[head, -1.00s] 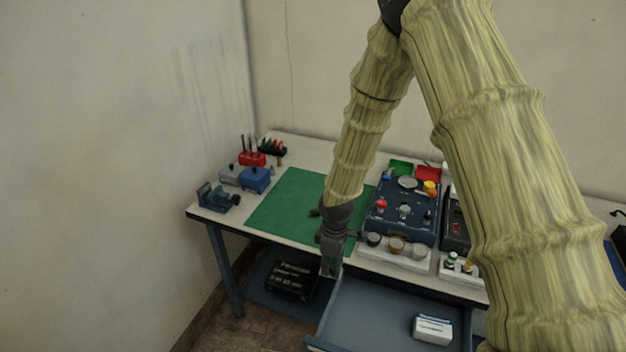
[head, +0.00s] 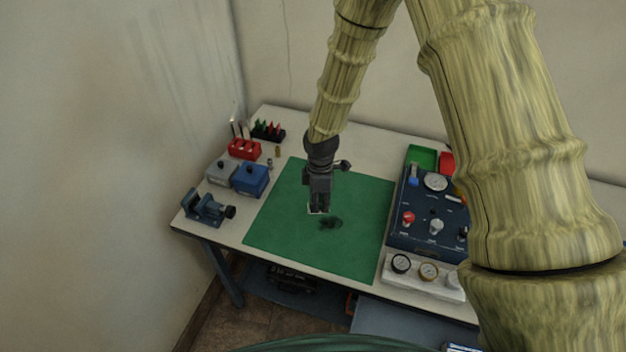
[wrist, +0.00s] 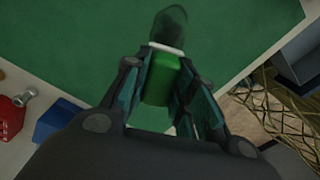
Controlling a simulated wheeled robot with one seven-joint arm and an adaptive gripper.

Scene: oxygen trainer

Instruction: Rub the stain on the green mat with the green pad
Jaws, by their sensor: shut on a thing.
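The green mat (head: 275,240) lies flat on the bench. A dark stain (head: 331,223) shows near its middle, and it also shows in the wrist view (wrist: 171,27). My gripper (head: 319,206) is over the mat, pointing down, just behind and left of the stain in the head view. In the wrist view my gripper (wrist: 165,95) is shut on the green pad (wrist: 159,84), which has a white strip at its stain-side end. The pad's end is close beside the stain. I cannot tell whether the pad touches the mat.
Left of the mat are a vise (head: 205,206), a blue box (head: 250,179) and a red holder (head: 244,148). Right of it are a blue panel (head: 420,240) with knobs and a gauge block (head: 423,277). The mat around the stain is clear.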

